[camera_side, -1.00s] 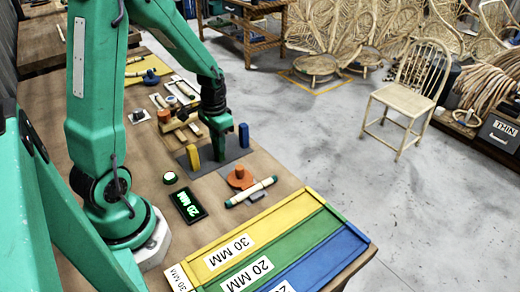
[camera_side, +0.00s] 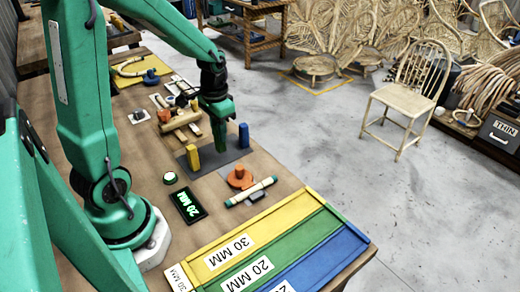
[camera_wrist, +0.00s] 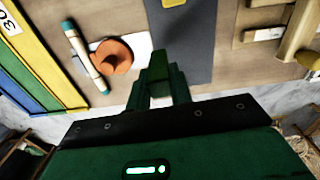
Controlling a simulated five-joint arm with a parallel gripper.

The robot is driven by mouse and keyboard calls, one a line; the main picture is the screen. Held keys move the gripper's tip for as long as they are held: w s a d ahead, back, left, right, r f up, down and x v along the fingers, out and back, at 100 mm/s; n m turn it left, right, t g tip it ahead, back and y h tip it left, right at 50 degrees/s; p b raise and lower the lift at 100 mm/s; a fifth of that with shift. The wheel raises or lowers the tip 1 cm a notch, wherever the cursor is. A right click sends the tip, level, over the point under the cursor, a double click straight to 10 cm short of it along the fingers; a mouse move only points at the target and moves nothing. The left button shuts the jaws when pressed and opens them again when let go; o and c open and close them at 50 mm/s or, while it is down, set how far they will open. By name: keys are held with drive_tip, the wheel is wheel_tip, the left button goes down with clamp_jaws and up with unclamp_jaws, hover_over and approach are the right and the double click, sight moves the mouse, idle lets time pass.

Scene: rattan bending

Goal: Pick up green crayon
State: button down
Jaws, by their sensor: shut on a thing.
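The green crayon is an upright green block held between the fingers of my gripper (camera_side: 220,128). The gripper is shut on it above the grey plate (camera_side: 229,157), between the yellow block (camera_side: 193,158) and the blue block (camera_side: 243,135). In the wrist view, the green crayon (camera_wrist: 158,64) shows between the fingertips, with the grey plate (camera_wrist: 187,40) behind it. In the side view, crayon and fingers are a similar green, so their boundary is hard to tell.
An orange round piece (camera_side: 240,178) and a cream stick with teal ends (camera_side: 251,192) lie in front of the plate. A black display (camera_side: 188,204) reads 20 MM. Yellow, green and blue trays (camera_side: 275,250) fill the near end. Wooden pieces (camera_side: 180,123) lie behind the plate.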

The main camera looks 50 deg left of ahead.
drive_tip(key=s+d+r, duration=0.1)
drive_tip(key=d+r, duration=0.5)
drive_tip(key=d, duration=0.3)
drive_tip(key=shift+s+d, duration=0.2)
drive_tip(key=shift+d, duration=0.2)
drive_tip(key=c, duration=1.9)
unclamp_jaws()
drive_tip(key=shift+c, duration=0.7)
drive_tip(key=d, duration=0.1)
drive_tip(key=w+d+f, duration=0.1)
drive_tip(key=d, duration=0.1)
drive_tip(key=d+f, duration=0.1)
drive_tip(key=d, duration=0.1)
drive_tip(key=shift+w, duration=0.35)
drive_tip(key=shift+f, duration=0.2)
drive_tip(key=shift+f, duration=2.8)
